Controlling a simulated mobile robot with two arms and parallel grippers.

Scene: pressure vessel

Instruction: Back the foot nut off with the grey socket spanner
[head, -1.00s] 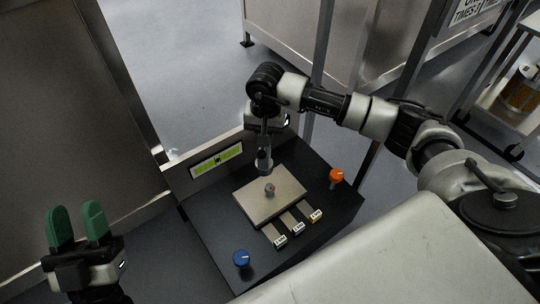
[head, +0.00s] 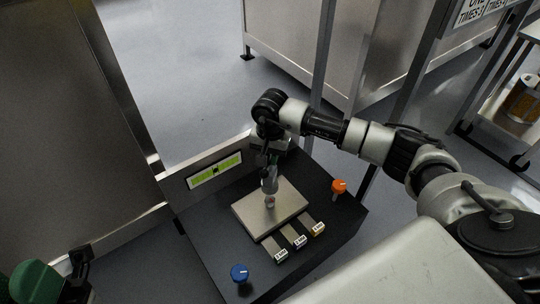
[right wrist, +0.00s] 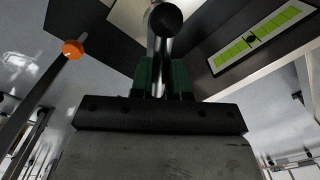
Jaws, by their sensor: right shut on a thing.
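The grey socket spanner (head: 269,184) stands roughly upright over the pale metal plate (head: 289,207). My right gripper (head: 268,161) is shut on it from above. In the right wrist view, the green fingers of my right gripper (right wrist: 162,76) close on its shiny shaft (right wrist: 157,52), and a round black end shows above. The foot nut (head: 270,204) shows as a small spot at the spanner's lower end; I cannot tell whether the socket is seated on it. My left gripper (head: 38,282) is partly cut off at the lower left corner, and its opening is not clear.
A gauge with a green strip (head: 215,171) stands behind the dark bench (head: 235,251). A blue knob (head: 239,273) is at the front left, an orange knob (head: 338,186) at the right. Several labelled tabs (head: 299,241) lie before the plate.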

